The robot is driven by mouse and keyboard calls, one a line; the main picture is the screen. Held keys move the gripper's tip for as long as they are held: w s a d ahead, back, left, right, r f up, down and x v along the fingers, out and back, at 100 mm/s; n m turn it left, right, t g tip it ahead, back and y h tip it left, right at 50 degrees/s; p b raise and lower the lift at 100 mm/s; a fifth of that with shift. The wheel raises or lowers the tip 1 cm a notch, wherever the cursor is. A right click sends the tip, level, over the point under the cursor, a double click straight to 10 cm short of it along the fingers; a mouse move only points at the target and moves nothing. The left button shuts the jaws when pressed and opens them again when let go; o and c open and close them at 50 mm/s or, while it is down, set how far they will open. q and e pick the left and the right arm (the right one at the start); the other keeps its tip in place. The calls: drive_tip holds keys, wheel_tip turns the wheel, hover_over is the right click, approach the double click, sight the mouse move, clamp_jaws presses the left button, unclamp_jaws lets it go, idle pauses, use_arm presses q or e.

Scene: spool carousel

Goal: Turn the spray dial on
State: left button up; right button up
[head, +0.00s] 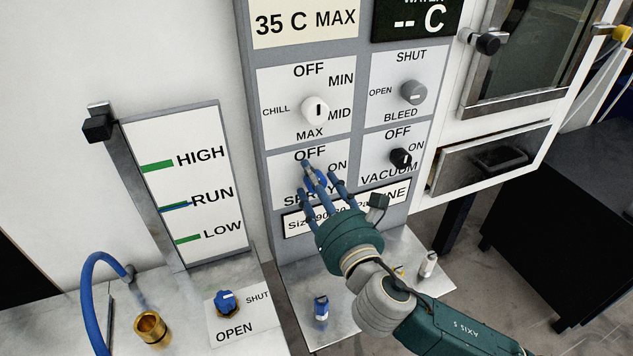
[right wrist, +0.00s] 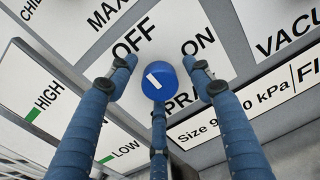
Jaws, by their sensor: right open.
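The spray dial (right wrist: 158,82) is a round blue knob with a white mark, under the OFF and ON labels. In the right wrist view the mark tilts up and left, toward OFF. In the head view the dial (head: 307,168) is partly hidden by my fingers. My right gripper (head: 316,186) is open with its blue fingers in front of the spray panel. In the right wrist view two fingers of the gripper (right wrist: 158,92) stand left and right of the dial and the third is below it. Gaps show at the side fingers; I cannot tell whether the lower one touches. My left gripper is out of view.
A white chill dial (head: 315,109) sits above, a grey bleed dial (head: 413,92) upper right, and a black vacuum dial (head: 401,158) close on the right. A metal shelf (head: 418,247) juts out below, holding a small blue-capped item (head: 321,308) and a small bottle (head: 428,264).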

drive_tip(key=c, duration=1.1)
drive_tip(key=shift+c, duration=0.2)
drive_tip(key=shift+m, duration=0.4)
drive_tip(key=m+p, duration=0.1)
drive_tip(key=m, duration=0.2)
drive_tip(key=m+p, duration=0.2)
drive_tip(key=m, duration=0.3)
drive_tip(key=m+p, duration=0.1)
drive_tip(key=m, duration=0.3)
drive_tip(key=shift+f+m, duration=0.1)
drive_tip(key=shift+m, duration=0.2)
drive_tip(key=m+p, duration=0.1)
drive_tip(key=m, duration=0.3)
drive_tip(key=shift+g, duration=0.3)
drive_tip(key=shift+m, duration=0.3)
